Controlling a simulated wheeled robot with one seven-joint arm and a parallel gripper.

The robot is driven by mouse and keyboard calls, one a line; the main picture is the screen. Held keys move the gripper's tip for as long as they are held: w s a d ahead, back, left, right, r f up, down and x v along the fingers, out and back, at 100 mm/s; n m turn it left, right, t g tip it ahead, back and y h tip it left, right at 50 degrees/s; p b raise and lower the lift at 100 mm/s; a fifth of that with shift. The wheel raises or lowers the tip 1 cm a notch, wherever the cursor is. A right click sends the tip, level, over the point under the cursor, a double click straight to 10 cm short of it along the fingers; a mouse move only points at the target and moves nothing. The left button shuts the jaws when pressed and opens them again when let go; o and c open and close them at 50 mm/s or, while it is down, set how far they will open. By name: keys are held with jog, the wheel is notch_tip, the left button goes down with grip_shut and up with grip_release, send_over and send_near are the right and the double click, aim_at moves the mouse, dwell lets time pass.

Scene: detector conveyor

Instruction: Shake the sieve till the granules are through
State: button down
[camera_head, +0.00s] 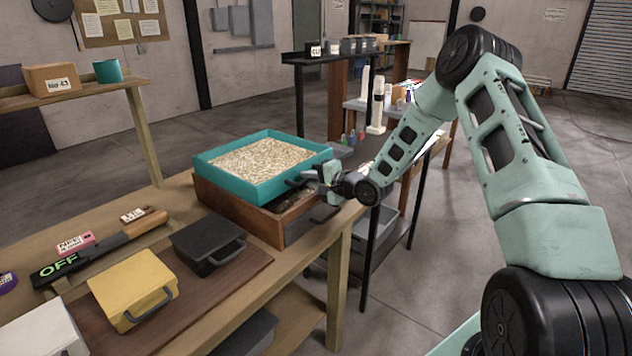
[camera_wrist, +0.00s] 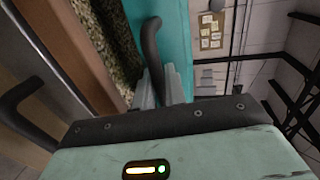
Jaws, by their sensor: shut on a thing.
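The sieve (camera_head: 262,190) is a teal square tray filled with pale granules (camera_head: 262,158). It is over a brown wooden box (camera_head: 232,205) on the bench and seems slightly offset from it. I cannot tell whether they touch. My gripper (camera_head: 312,181) is shut on the sieve's dark handle at its right side. In the wrist view the fingers (camera_wrist: 168,88) are at the dark handle (camera_wrist: 150,48), beside the teal sieve wall (camera_wrist: 170,30). Speckled material (camera_wrist: 122,45) shows between that wall and the wooden box (camera_wrist: 75,45). The sieve's mesh is hidden.
On the bench (camera_head: 240,290), left of the box, are a black lidded box (camera_head: 205,240), a yellow one (camera_head: 130,285) and a dark bar marked OFF (camera_head: 75,262). A shelf (camera_head: 60,98) stands behind. A dark post stands right of my gripper.

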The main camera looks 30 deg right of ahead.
jog(key=shift+w+r, duration=0.1)
jog(key=shift+w, duration=0.05)
jog(key=c, duration=1.5)
grip_release()
jog(key=shift+w+a, duration=0.1)
jog(key=shift+c, duration=0.2)
jog(key=b+v, duration=0.2)
jog(key=v, duration=1.5)
jog(key=shift+s, duration=0.25)
